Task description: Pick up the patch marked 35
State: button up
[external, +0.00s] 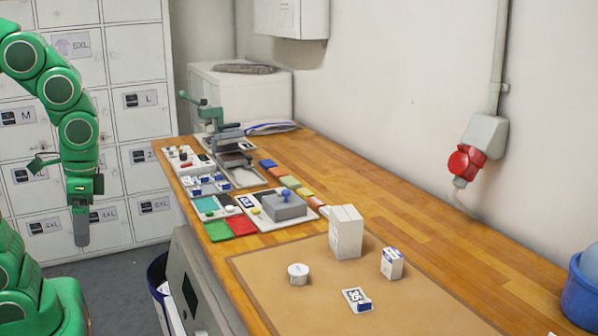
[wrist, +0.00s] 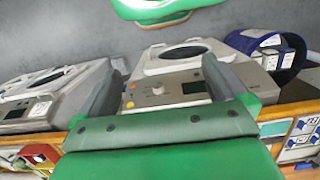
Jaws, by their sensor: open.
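A small white patch (external: 357,299) with dark digits and a blue part lies on the brown mat (external: 290,325) near the front of the bench. Its digits are too small to read surely as 35. Another white patch with dark digits (external: 246,201) lies on a board further back. My gripper (external: 82,240) hangs fingers down, left of the bench and well away from both patches. In the wrist view my gripper (wrist: 160,85) has its two grey fingers wide apart, with nothing between them.
A white cup (external: 298,274), a tall white box (external: 346,232) and a small blue-white carton (external: 391,263) stand on the mat. A blue tub (external: 581,292) is at right. The bench along the wall is clear.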

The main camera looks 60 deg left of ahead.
jog(key=shift+s+a, duration=0.15)
jog(key=shift+s, duration=0.2)
jog(key=c, duration=1.1)
